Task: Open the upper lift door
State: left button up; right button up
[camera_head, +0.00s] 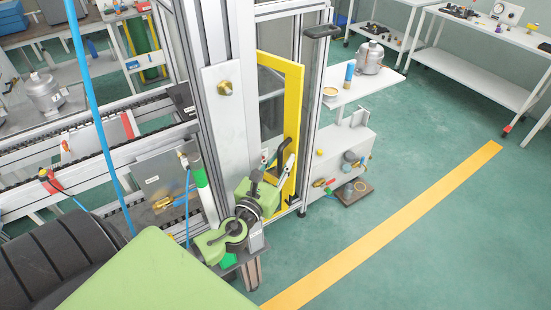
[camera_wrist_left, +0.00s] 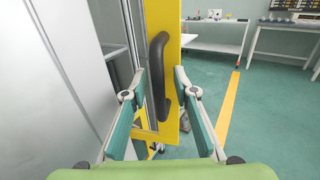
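The lift door has a yellow frame (camera_head: 293,75) with a see-through pane and a black curved handle (camera_head: 279,153) low on it. In the left wrist view the handle (camera_wrist_left: 156,75) stands upright on the yellow frame (camera_wrist_left: 163,18). My left gripper (camera_head: 275,170) is open at the handle. Its fingertips (camera_wrist_left: 160,75) show on either side of the handle in the left wrist view, with gaps on both sides. I cannot tell whether the handle lies between the fingers in depth. My right gripper is in neither view.
A second black handle (camera_head: 322,31) sits higher on the aluminium frame. A white shelf (camera_head: 345,88) with a metal compressor (camera_head: 369,57) stands right of the door. A conveyor (camera_head: 90,130) runs at left. The green floor (camera_head: 430,230) at right is clear.

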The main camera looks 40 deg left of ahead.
pick_arm(q)
jog(key=s+d, duration=0.2)
jog(key=s, duration=0.9)
jog(key=shift+s, duration=0.35)
